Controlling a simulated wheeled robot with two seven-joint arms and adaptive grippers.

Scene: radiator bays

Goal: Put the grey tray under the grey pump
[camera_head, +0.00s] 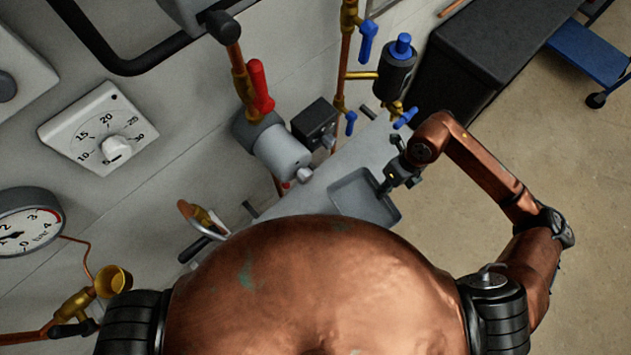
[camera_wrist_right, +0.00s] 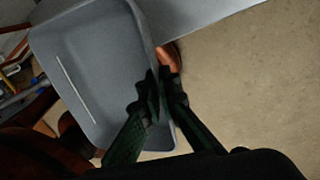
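The grey tray (camera_head: 352,196) is a shallow rectangular pan, right of and nearer to me than the grey pump (camera_head: 279,150), not directly beneath it. The pump is a grey cylinder on the wall pipework, below a red valve handle. My right gripper (camera_head: 388,181) is at the tray's right rim. In the right wrist view its fingers (camera_wrist_right: 161,92) straddle the rim of the tray (camera_wrist_right: 85,65), one inside and one outside, and look closed on it. My left gripper is not in view.
A pale grey bench (camera_head: 362,150) runs beneath the pipework. A black box (camera_head: 315,122) sits beside the pump. A dark canister (camera_head: 396,75) with blue valves hangs further right. A black cabinet (camera_head: 490,45) stands at the back.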

